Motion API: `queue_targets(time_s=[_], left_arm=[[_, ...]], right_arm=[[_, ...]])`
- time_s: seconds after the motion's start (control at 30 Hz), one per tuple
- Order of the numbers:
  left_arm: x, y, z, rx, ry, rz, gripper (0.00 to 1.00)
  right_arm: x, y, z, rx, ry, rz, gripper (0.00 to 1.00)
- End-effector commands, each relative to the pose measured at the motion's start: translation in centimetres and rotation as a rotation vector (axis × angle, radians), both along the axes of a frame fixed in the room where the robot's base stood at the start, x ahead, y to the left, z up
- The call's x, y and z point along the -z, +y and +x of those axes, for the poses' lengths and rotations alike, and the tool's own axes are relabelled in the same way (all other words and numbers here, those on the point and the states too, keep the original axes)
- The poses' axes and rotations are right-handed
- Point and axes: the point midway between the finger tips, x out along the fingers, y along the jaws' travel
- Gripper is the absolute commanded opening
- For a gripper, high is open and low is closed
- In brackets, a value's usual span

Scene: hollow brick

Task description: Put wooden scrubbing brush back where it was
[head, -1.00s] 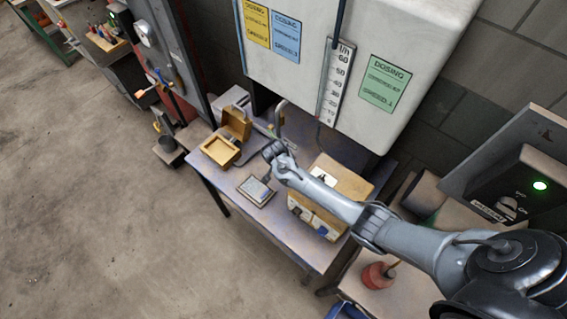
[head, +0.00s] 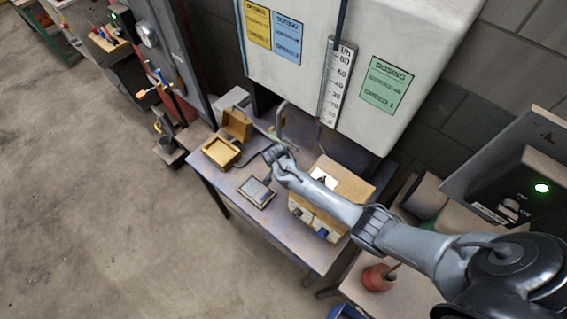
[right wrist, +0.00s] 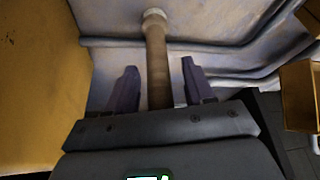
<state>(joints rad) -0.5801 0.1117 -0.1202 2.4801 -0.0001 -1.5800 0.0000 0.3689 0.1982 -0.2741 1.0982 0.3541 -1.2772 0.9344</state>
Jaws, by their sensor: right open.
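A brown wooden handle with a pale rounded end, apparently the scrubbing brush's (right wrist: 156,55), stands out between my right gripper's fingers in the right wrist view. My right gripper (right wrist: 160,82) is open, one dark finger on each side of the handle. Gaps show beside both fingers, the wider one on the right. The brush's head is hidden. In the head view my right gripper (head: 275,154) is over the back of the worktable (head: 238,212); the brush cannot be made out there. My left gripper is not in view.
An open yellow-brown box (head: 221,152) stands at the table's left, with a framed flat device (head: 256,192) in front. The white dosing tank (head: 410,50) overhangs the back.

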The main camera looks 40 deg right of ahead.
Motion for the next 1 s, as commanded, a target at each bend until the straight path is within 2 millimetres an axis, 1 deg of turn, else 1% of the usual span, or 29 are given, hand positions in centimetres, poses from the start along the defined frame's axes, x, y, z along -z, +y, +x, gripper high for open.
queue_targets(time_s=[0.17,0.27,0.6,0.7,0.83,1.0], left_arm=[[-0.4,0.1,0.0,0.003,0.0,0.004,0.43],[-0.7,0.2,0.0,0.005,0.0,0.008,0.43],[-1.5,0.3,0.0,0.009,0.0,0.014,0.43],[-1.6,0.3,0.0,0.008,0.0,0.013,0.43],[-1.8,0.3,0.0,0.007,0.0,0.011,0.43],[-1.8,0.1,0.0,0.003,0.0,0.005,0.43]], right_arm=[[-1.3,0.3,-0.1,0.0,-0.002,-0.001,0.53],[-2.7,0.7,-0.3,-0.001,-0.003,-0.002,0.53],[-8.3,2.8,-1.5,-0.002,-0.003,-0.002,0.53],[-9.6,3.3,-1.8,-0.001,-0.002,-0.002,0.53],[-10.7,3.7,-2.0,0.0,-0.002,-0.001,0.53],[-11.3,4.0,-2.2,0.001,-0.001,-0.001,0.53]])
